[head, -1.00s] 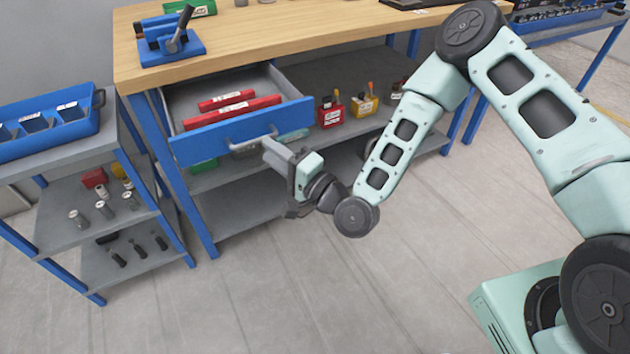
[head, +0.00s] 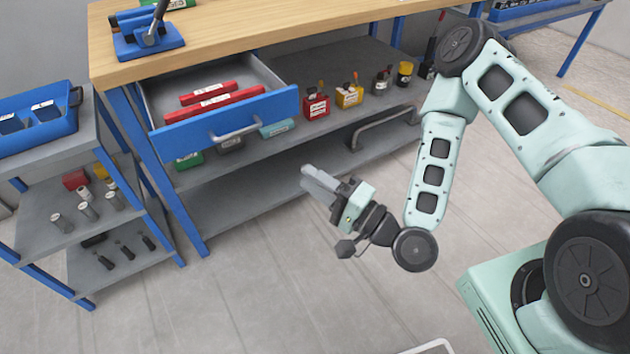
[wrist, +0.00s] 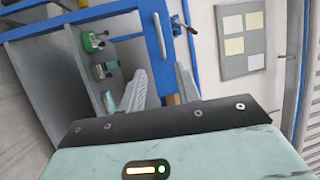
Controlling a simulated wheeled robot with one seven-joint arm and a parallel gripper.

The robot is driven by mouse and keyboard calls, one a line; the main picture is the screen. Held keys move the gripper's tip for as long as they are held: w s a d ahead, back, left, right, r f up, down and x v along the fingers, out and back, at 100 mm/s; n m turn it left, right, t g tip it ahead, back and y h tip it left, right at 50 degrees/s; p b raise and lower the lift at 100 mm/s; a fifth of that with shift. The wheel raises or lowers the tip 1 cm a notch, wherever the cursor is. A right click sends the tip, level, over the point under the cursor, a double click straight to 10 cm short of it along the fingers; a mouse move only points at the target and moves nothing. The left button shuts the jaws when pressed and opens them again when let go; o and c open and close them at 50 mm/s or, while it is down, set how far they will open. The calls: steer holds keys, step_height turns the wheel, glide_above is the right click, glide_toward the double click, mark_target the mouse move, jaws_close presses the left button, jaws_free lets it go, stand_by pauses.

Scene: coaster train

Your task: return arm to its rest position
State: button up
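My gripper (head: 312,178) hangs in free air over the floor, in front of the workbench and to the right of the pulled-out drawer. Its two pale fingers also show in the wrist view (wrist: 168,82), apart with nothing between them. My arm is bent, with its elbow high at the upper right of the head view. The blue-fronted drawer (head: 225,122) stands open, and its handle (head: 236,132) is clear of my gripper. Two red items (head: 207,100) lie inside the drawer.
The wooden-topped workbench (head: 270,28) runs across the back, with several small containers on its shelf. A blue-framed shelf cart (head: 50,165) with a blue bin (head: 35,118) stands at the left. The floor (head: 270,290) in front is clear.

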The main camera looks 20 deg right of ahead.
steer(key=s+a+f+n+g+h, duration=0.25)
steer(key=a+n+g, duration=0.25)
steer(key=n+g, duration=0.75)
steer(key=s+d+r+n+g+h, duration=0.1)
steer(key=s+d+r+n+h, duration=0.1)
steer(key=s+d+r+h, duration=0.4)
steer(key=s+d+r+n+g+h, duration=0.1)
steer(key=s+r+n+g+h, duration=0.2)
steer(key=s+r, duration=0.5)
step_height(320, 180, up, 14)
steer(key=p, duration=1.4)
steer(key=shift+s+d+t, duration=0.15)
steer(key=shift+t, duration=0.3)
steer(key=shift+m+h, duration=0.25)
stand_by(1.5)
